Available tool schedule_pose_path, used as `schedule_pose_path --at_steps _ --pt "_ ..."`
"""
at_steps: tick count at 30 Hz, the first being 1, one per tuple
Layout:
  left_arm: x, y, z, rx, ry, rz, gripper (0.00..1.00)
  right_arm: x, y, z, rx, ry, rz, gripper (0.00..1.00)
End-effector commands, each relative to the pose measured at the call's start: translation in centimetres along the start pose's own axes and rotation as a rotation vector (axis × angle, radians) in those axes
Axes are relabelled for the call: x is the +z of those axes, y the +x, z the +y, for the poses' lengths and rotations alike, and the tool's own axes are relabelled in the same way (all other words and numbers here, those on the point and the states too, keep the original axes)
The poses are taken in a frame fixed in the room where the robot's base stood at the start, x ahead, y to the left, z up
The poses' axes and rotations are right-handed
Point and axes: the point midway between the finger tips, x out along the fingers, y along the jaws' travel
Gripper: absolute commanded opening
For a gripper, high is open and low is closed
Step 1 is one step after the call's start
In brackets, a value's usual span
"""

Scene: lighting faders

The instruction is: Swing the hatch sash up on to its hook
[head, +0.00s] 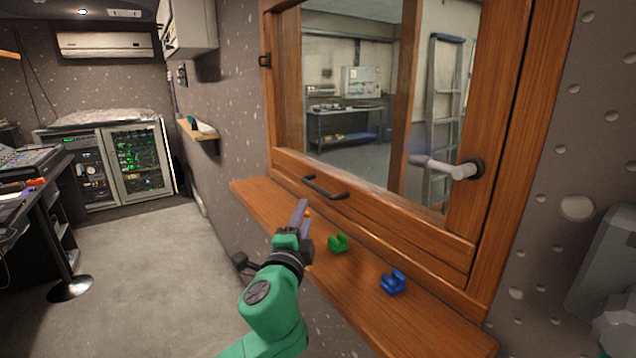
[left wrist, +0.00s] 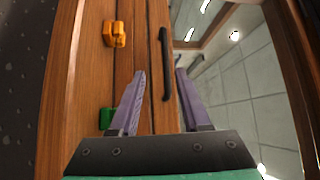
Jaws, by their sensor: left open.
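The hatch sash is a wooden-framed glass panel, hanging down in its wooden frame; its bottom rail (head: 400,225) sits just above the shelf. A black bar handle (head: 324,187) is on that rail; it also shows in the left wrist view (left wrist: 166,65). A pale peg on a dark round base (head: 460,168) sticks out at the right; I cannot tell whether it is the hook. My left gripper (head: 302,212) is open and empty, below and left of the handle. In the left wrist view the handle appears between its fingertips (left wrist: 160,72), with no visible contact.
A wooden shelf (head: 345,292) runs below the hatch. On it stand a green clip (head: 337,243), a blue clip (head: 393,282) and an orange clip (left wrist: 115,33), mostly hidden by my gripper in the head view. The floor (head: 150,270) at left is clear.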

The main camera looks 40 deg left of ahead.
Motion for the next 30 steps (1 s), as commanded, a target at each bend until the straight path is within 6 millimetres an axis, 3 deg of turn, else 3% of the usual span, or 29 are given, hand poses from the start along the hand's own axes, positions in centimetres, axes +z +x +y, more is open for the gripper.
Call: schedule_pose_path --at_steps 4,8,11,15,18,25,26,29,30 --pt "0.0 3.8 -0.7 -0.004 0.003 -0.004 0.47 3.6 -1.7 0.3 0.004 -0.002 -0.061 0.5" --pt "0.1 7.4 -0.7 -0.002 0.001 -0.005 0.47 5.4 -2.9 0.8 0.01 -0.003 -0.092 0.5" --pt "0.1 9.9 -0.6 -0.002 0.0 -0.004 0.47 4.8 -3.4 0.9 0.012 -0.004 -0.083 0.5" --pt "0.1 12.2 -0.3 -0.001 -0.003 -0.003 0.47 2.1 -3.6 1.2 0.015 -0.004 -0.04 0.5" --pt "0.1 12.8 -0.1 0.0 -0.002 -0.002 0.47 1.3 -3.6 1.1 0.014 -0.003 -0.027 0.5" --pt "0.1 12.9 0.0 0.001 -0.001 -0.001 0.47 2.4 -3.5 0.3 0.003 0.001 -0.045 0.5" --pt "0.1 12.9 0.0 0.001 -0.001 -0.001 0.39 2.6 -3.5 0.2 0.002 0.001 -0.048 0.5" --pt "0.1 12.9 0.0 0.001 -0.001 -0.001 0.01 2.8 -3.5 0.1 0.001 0.001 -0.052 0.5" --pt "0.1 12.9 0.0 0.002 -0.001 -0.001 0.0 2.8 -3.5 0.1 0.001 0.001 -0.052 0.5"
